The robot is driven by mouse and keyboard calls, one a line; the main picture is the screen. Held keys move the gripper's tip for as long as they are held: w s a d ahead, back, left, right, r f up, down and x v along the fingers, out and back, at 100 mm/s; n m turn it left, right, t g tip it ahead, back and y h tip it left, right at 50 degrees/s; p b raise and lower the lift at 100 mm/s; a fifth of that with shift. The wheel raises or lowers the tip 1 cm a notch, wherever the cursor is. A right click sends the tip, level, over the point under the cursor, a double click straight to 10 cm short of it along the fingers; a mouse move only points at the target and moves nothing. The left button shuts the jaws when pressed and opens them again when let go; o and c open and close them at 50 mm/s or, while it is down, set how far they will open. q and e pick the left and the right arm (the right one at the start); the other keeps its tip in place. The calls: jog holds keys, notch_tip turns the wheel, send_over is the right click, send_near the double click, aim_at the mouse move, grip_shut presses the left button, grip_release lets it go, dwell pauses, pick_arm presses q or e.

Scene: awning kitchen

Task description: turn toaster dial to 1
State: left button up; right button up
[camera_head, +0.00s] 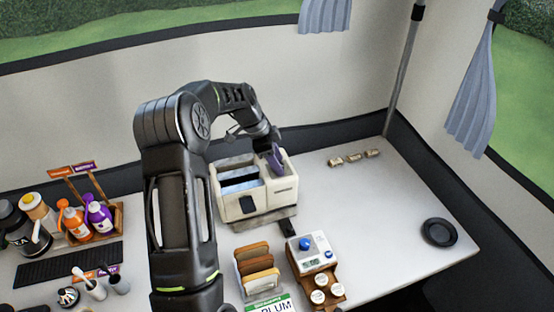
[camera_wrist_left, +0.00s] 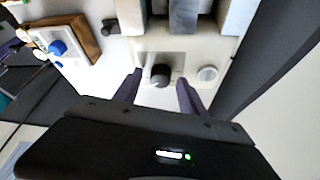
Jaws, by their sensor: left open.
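The cream toaster (camera_head: 240,207) stands on the white table, with bread slots on its top. In the left wrist view the toaster (camera_wrist_left: 145,46) shows its control face with a black round dial (camera_wrist_left: 160,76) and a pale round button (camera_wrist_left: 207,74) to its right. My left gripper (camera_head: 273,160) is at the toaster's right end in the head view. In the wrist view my left gripper (camera_wrist_left: 158,88) is open, its purple fingers on either side of the dial; whether they touch it I cannot tell. The dial is hidden in the head view, and its setting is unreadable.
A white device with a blue knob (camera_head: 305,245) stands in front of the toaster, beside a rack of bread slices (camera_head: 256,266). A bottle crate (camera_head: 117,222) is at the left. Small rolls (camera_head: 353,158) and a black dish (camera_head: 439,232) lie right, with clear table between.

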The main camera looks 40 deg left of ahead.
pick_arm(q)
jog(key=shift+c, duration=0.3)
grip_shut()
dwell(0.5)
